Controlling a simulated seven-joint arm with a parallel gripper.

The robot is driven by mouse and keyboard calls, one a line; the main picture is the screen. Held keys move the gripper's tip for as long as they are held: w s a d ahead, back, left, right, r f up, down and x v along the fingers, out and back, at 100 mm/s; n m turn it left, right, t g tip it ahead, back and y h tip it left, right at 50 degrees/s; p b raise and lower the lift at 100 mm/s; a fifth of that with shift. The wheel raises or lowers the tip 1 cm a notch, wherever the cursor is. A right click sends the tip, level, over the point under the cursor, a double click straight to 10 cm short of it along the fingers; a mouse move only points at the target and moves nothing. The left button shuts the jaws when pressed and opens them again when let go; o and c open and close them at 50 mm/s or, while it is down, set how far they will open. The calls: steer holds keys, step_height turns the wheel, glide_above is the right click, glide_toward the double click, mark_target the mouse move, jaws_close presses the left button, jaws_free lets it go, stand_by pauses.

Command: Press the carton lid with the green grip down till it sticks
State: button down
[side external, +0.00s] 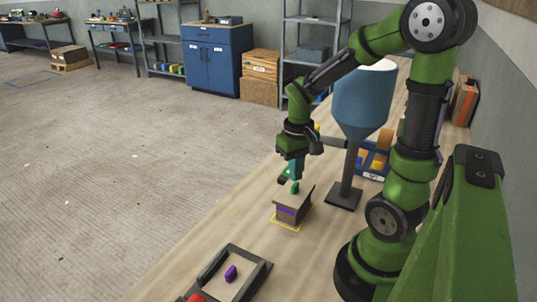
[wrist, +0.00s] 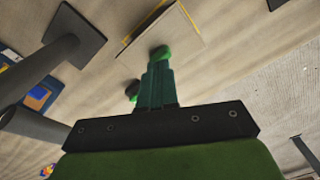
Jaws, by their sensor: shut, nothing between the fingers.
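The small brown carton (side external: 286,213) with a purple band stands on the wooden bench inside a yellow outline. Its lid (side external: 297,198) sits tilted, with its right side raised. The green grip (side external: 295,187) stands on the lid. In the wrist view the lid (wrist: 182,38) is a tan panel and the grip (wrist: 161,53) shows at its near edge, just past my fingertips. My gripper (side external: 292,175) is shut and empty, pointing down just above the grip; it also shows in the wrist view (wrist: 158,68). I cannot tell whether the fingertips touch the grip.
A blue hopper (side external: 362,103) on a grey post and base stands close to the right of the carton. A blue bin (side external: 374,160) with coloured pieces is behind it. A dark frame tray (side external: 249,265) with a purple piece (side external: 231,273) lies at the front. Bench between tray and carton is clear.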

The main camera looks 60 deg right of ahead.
steer(key=shift+f, duration=0.8)
stand_by(0.5)
steer(key=shift+r, duration=3.5)
steer(key=shift+w, duration=0.1)
steer(key=shift+w+a+f, duration=0.1)
steer(key=shift+a+f, duration=0.05)
steer(key=shift+a, duration=0.05)
steer(key=a+r+n+t+y, duration=0.1)
steer(key=a+r+t, duration=0.2)
steer(key=a, duration=0.4)
steer(key=s+a+r+n+t+y, duration=0.1)
steer(key=a+r+t, duration=0.3)
steer(key=a, duration=0.3)
steer(key=shift+s+a+r, duration=0.15)
steer(key=shift+s+r, duration=0.05)
steer(key=shift+r, duration=0.25)
